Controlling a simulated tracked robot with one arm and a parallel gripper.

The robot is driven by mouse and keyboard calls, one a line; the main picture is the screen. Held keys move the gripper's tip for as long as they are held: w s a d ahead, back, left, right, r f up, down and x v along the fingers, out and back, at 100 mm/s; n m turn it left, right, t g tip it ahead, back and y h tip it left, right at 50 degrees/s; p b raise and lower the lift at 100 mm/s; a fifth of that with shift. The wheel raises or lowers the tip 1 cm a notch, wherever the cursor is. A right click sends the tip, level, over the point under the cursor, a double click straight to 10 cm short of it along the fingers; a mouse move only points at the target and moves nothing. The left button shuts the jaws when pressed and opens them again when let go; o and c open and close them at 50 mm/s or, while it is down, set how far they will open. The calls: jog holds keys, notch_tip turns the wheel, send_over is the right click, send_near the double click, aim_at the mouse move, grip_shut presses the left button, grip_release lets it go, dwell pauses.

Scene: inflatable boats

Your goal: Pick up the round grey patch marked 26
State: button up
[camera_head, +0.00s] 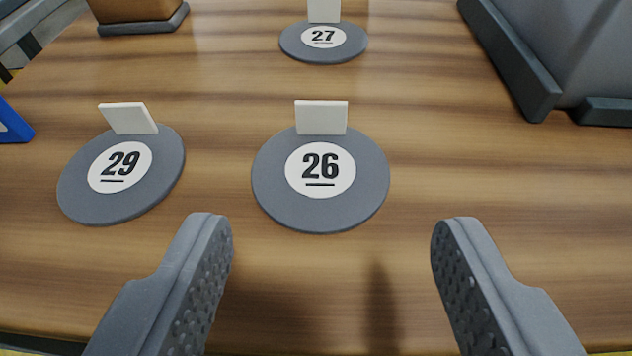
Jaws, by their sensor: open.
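The round grey patch marked 26 (270,190) lies flat on the wooden table, near the middle of the view. It has a white label disc with an underlined 26, and a white upright tab (321,117) at its far edge. My gripper (332,222) is open and empty. Its two grey fingers with dimpled inner pads reach in from the bottom, one at left and one at right. The patch appears between and beyond the fingertips, and no finger appears to touch it.
A grey patch marked 29 (120,205) lies to the left, close to the left fingertip in the picture. A patch marked 27 (324,55) lies farther back. A dark grey bin (570,50) stands at the upper right. A brown block (137,10) and a blue object (12,123) are at left. The table (480,170) is clear to the right.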

jog(key=b, duration=0.2)
send_near(321, 120)
jog(key=x, duration=0.3)
jog(key=shift+w+d+r, duration=0.1)
jog(key=shift+w+d, duration=0.15)
jog(key=shift+a+b+x, duration=0.15)
jog(key=shift+b+x, duration=0.25)
jog(key=shift+x, duration=0.9)
jog(key=shift+a+b+x, duration=0.1)
jog(key=shift+b+x, duration=0.3)
jog(key=shift+x, duration=0.9)
jog(key=shift+s, duration=0.1)
jog(key=c, duration=1.1)
